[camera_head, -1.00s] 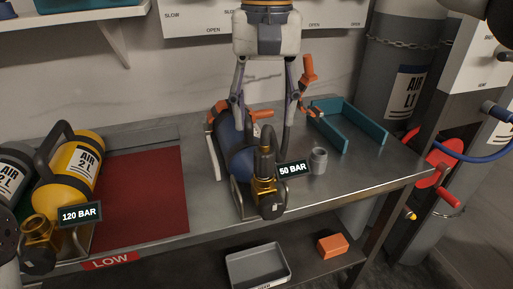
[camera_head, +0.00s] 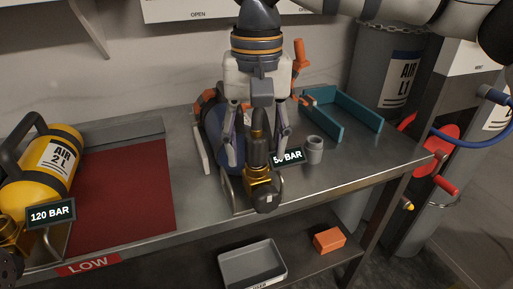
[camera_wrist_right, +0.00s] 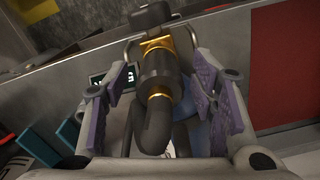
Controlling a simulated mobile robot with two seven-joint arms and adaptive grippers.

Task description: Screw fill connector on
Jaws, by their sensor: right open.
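In the right wrist view the gripper (camera_wrist_right: 160,84) shows gaps beside the sleeve. How far the connector is threaded cannot be seen. My left gripper is not in view.
The blue cylinder lies in a metal cradle on the steel bench (camera_head: 340,179), partly hiding behind my gripper. A grey cup (camera_head: 314,151) and a teal bracket (camera_head: 345,123) are to its right. A yellow cylinder (camera_head: 40,170) and a red mat (camera_head: 125,190) are to its left.

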